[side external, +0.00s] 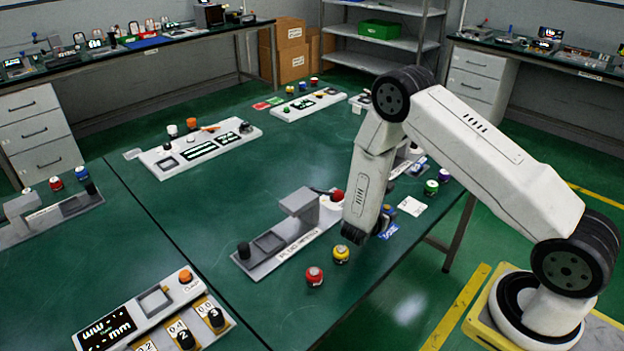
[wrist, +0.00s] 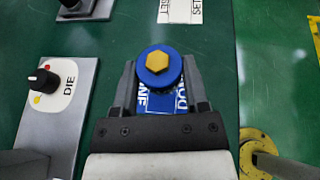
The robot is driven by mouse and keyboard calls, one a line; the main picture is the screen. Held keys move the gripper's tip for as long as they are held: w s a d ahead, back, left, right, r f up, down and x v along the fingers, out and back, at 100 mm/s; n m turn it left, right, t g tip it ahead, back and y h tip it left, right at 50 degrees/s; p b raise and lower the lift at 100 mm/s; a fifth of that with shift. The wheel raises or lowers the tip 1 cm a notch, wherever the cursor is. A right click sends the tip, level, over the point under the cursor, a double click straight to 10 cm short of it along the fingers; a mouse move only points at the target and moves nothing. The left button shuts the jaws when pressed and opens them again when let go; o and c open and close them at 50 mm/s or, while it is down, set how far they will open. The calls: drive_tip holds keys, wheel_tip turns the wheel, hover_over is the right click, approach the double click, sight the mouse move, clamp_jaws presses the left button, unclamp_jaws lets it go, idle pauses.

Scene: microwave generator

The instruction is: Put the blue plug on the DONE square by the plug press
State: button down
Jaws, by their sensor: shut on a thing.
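The blue plug (wrist: 158,70), with a yellow hexagonal top, sits between the two fingers of my gripper (wrist: 158,82) in the wrist view. The fingers are shut on it from both sides. The blue DONE square (wrist: 160,103) shows directly below the plug, with its white lettering partly covered. In the side view the DONE square (side external: 389,231) lies just right of my gripper (side external: 358,234), which hides part of the area. The grey plug press (side external: 290,232) stands left of the gripper. I cannot tell whether the plug touches the square.
A red plug (side external: 315,276) and a yellow plug (side external: 341,254) stand in front of the press. A white card (side external: 411,206) and a green plug (side external: 431,187) are to the right. In the wrist view, the DIE knob (wrist: 43,79) is at left.

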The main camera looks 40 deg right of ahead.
drive_tip(key=shift+w+d+f, duration=0.1)
drive_tip(key=shift+w+f, duration=0.1)
drive_tip(key=shift+f, duration=1.6)
drive_tip(key=shift+f, duration=0.1)
drive_tip(key=shift+c, duration=0.5)
unclamp_jaws()
drive_tip(key=v, duration=1.2)
